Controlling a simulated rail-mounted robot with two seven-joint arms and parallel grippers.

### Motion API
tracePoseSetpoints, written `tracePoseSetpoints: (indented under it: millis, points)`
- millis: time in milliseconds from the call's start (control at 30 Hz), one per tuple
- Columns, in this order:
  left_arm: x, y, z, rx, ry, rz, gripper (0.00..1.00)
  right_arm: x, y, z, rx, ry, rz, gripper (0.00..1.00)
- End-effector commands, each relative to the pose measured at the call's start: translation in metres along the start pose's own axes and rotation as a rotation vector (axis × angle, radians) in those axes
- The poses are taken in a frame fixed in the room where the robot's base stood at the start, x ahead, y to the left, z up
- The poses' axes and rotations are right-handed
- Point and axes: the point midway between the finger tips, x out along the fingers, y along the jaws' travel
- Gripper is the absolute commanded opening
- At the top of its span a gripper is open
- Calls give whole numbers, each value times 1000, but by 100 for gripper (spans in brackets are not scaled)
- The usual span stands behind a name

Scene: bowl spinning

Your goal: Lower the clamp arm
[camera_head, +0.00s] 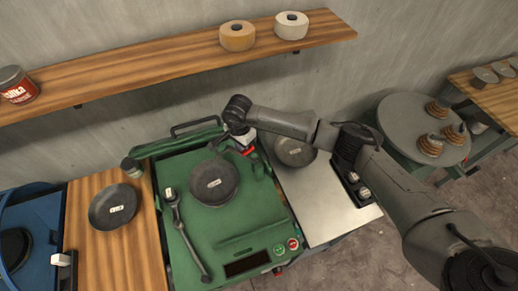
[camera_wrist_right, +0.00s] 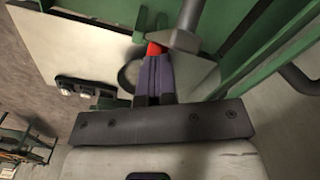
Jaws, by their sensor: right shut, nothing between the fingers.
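The green machine (camera_head: 235,222) stands in the middle of the head view, with a dark round bowl (camera_head: 214,184) on its top. A grey bar (camera_wrist_right: 182,32), seemingly the clamp arm, shows in the right wrist view beside a red part (camera_wrist_right: 155,48). My right gripper (camera_head: 243,143) is at the machine's back right corner, behind and right of the bowl. In the wrist view its dark fingers (camera_wrist_right: 155,72) are shut and empty, close to the red part and the bar. Whether they touch is unclear. My left gripper is not in view.
A grey wrench (camera_head: 186,235) lies left of the bowl. Dark bowls stand on the wooden board (camera_head: 140,250) and on the metal plate (camera_head: 318,205) under my right arm. A wooden shelf (camera_head: 180,67) runs behind. A round table (camera_head: 400,115) is at the right.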

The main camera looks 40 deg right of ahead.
Motion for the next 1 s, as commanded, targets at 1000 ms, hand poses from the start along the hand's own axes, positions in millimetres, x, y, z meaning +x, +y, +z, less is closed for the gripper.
tracePoseSetpoints:
  millis: [1000]
  points:
    - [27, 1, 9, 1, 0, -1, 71, 19, -18, 32, -2, -1, -1, 0]
